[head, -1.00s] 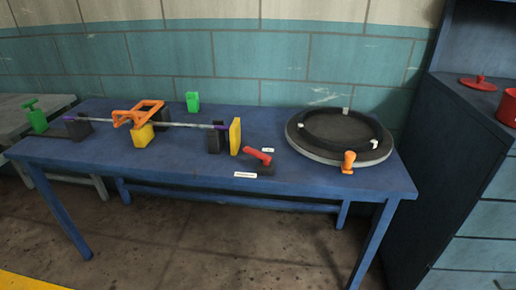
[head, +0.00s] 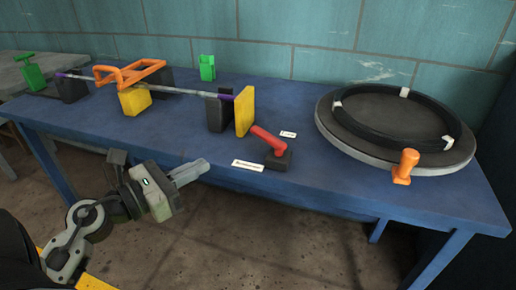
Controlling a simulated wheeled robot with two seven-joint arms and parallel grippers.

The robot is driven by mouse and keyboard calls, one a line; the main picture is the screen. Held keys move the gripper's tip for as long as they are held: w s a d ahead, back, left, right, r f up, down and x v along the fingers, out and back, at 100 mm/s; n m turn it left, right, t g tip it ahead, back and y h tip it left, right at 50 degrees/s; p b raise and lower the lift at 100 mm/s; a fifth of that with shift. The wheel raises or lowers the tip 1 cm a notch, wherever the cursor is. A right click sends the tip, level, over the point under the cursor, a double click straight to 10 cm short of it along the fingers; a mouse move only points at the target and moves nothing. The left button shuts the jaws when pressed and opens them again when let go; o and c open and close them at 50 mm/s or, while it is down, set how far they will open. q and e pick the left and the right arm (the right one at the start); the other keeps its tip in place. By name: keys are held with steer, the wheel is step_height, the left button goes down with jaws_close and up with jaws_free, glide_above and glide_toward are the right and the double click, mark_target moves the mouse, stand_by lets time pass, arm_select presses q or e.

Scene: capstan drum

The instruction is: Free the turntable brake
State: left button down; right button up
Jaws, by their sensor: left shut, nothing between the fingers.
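The turntable (head: 458,160) is a round grey disc at the right of the blue table, with a black ring (head: 352,133) on it. An orange knob (head: 405,166) stands upright at its front edge. A red lever (head: 266,139) on a dark base (head: 277,161) sits at the table's middle front, tilted up to the left; it seems to be the brake. Two small white labels lie beside it, their text too small to read. My left gripper (head: 203,167) is shut and empty, in front of the table's front edge, left of the red lever and apart from it. My right gripper is not in view.
A rod (head: 185,93) runs across black and yellow blocks at the left of the blue table (head: 330,185), with an orange frame (head: 130,72) over it. A green block (head: 207,67) stands behind. The table between lever and turntable is clear.

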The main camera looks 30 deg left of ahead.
mark_target(260, 137)
arm_select(q)
steer(key=p+x, duration=0.2)
steer(key=x, duration=1)
steer(key=shift+w+d+r+p, duration=0.1)
steer(key=shift+w+d+p, duration=0.05)
steer(key=shift+w+p, duration=0.2)
steer(key=shift+w+d, duration=0.1)
steer(key=shift+w, duration=0.2)
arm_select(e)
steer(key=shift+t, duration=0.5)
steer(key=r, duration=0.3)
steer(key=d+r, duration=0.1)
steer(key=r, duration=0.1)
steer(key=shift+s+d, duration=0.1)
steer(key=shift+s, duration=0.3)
